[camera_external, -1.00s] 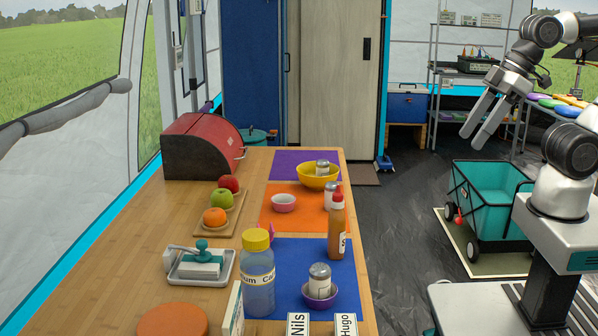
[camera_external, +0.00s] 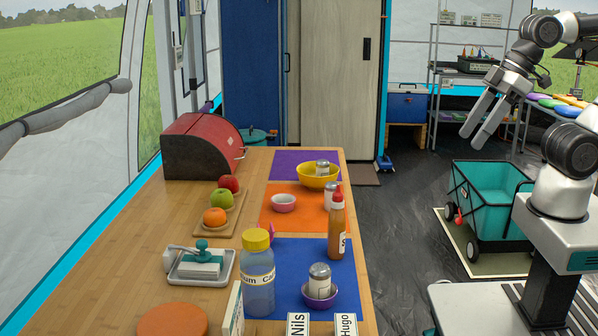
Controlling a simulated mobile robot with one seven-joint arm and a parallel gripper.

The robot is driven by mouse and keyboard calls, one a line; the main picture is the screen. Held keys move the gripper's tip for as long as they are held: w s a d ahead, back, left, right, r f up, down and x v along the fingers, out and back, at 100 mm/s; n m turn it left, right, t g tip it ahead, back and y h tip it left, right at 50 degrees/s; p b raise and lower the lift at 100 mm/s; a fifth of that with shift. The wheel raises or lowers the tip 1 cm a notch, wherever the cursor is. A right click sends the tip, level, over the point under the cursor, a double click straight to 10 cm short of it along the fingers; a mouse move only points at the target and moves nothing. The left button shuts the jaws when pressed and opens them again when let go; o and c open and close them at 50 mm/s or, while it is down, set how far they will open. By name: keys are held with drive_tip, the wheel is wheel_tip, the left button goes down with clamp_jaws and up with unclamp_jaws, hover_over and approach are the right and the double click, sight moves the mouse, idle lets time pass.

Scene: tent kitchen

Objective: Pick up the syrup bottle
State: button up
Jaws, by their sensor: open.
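My gripper (camera_external: 474,132) is open and empty, raised in the air at the upper right. It is well away from the bottle, to the right of the table and above the floor. Nothing is between its fingers.
A teal cart (camera_external: 492,205) stands on the floor.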

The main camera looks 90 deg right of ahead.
drive_tip(key=shift+o, duration=0.4)
drive_tip(key=shift+w, duration=0.1)
drive_tip(key=m+h+p, duration=0.2)
drive_tip(key=m+p, duration=0.1)
drive_tip(key=m, duration=0.1)
hover_over(343, 202)
drive_tip(key=s+a, duration=0.2)
drive_tip(key=s, duration=0.4)
wheel_tip(343, 202, down, 6)
drive_tip(key=b+x, duration=0.1)
drive_tip(key=x, duration=1.1)
drive_tip(key=shift+w+d+b, duration=0.1)
drive_tip(key=shift+w+b, duration=0.1)
drive_tip(key=shift+b, duration=0.15)
drive_tip(key=shift+m, duration=0.3)
drive_tip(key=shift+b+x, duration=0.45)
drive_tip(key=shift+x, duration=2.55)
drive_tip(key=shift+w+d, duration=0.1)
clamp_jaws()
